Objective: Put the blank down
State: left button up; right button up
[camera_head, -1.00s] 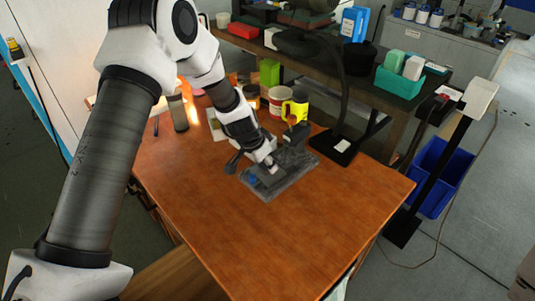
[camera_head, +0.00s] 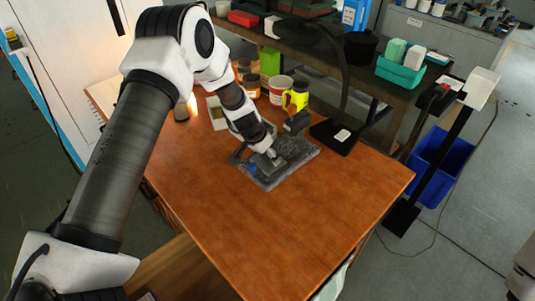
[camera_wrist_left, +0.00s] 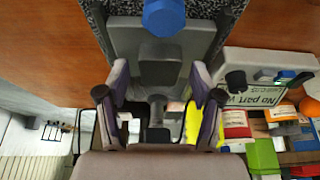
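A small grey block (camera_wrist_left: 160,72), which may be the blank, sits on a grey fixture (camera_wrist_left: 125,35) with a blue knob (camera_wrist_left: 164,16). The fixture rests on a dark speckled plate (camera_head: 298,153) on the wooden table. My left gripper (camera_wrist_left: 160,88) points down at the fixture, its two fingers spread apart. In the left wrist view the block lies between the fingers with a gap on each side. In the head view the gripper (camera_head: 271,154) hides much of the fixture, and contact is unclear. My right gripper is not in view.
A black stand base (camera_head: 335,143) is at the back right. The front of the wooden table (camera_head: 285,230) is clear. A blue bin (camera_head: 440,168) stands on the floor to the right.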

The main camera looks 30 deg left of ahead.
pick_arm(q)
jog(key=shift+r+p, duration=0.35)
jog(key=shift+r, duration=0.15)
jog(key=p+v, duration=0.4)
jog(key=v, duration=0.7)
jog(key=shift+s+a+r, duration=0.1)
jog(key=shift+s+r, duration=0.05)
